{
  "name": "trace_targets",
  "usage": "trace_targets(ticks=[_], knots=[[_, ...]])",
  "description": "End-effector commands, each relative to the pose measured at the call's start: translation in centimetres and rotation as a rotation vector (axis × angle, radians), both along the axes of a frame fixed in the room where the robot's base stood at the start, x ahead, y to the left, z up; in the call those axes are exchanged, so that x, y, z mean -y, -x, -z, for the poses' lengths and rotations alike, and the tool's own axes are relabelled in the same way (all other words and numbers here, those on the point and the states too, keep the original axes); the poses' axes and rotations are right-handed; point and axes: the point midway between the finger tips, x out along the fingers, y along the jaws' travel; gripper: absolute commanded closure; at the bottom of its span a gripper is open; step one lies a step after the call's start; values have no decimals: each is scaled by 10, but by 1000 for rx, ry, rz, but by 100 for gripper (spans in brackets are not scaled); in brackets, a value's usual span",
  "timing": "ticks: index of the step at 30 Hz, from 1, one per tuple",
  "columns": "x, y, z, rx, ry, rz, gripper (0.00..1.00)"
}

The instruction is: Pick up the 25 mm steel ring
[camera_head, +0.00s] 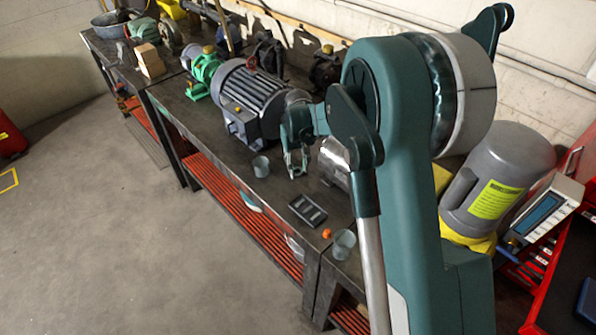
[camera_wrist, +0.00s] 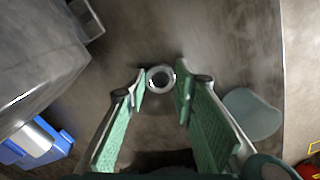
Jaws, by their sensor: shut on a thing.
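The small steel ring (camera_wrist: 161,78) shows in the wrist view between the two fingertips of my gripper (camera_wrist: 160,84). It is a bright round ring with a dark centre. My gripper is shut on it, with the green-padded fingers on either side. In the head view my gripper (camera_head: 296,166) is low over the dark workbench, in front of the large grey motor. The ring is too small or hidden to make out there. I cannot tell whether it touches the bench.
A large grey finned motor (camera_head: 252,98) stands just behind my gripper. A small grey cup (camera_head: 261,166) is left of it, and a dark slotted tray (camera_head: 308,210) is nearer the front edge. An orange item (camera_head: 327,234) and another cup (camera_head: 343,244) are further right.

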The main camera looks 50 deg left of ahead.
Motion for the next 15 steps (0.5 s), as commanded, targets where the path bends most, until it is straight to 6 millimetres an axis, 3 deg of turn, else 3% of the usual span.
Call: trace_targets(ticks=[8,15], knots=[[0,0,-8,0,0,0,88],[0,0,-35,0,0,0,88]])
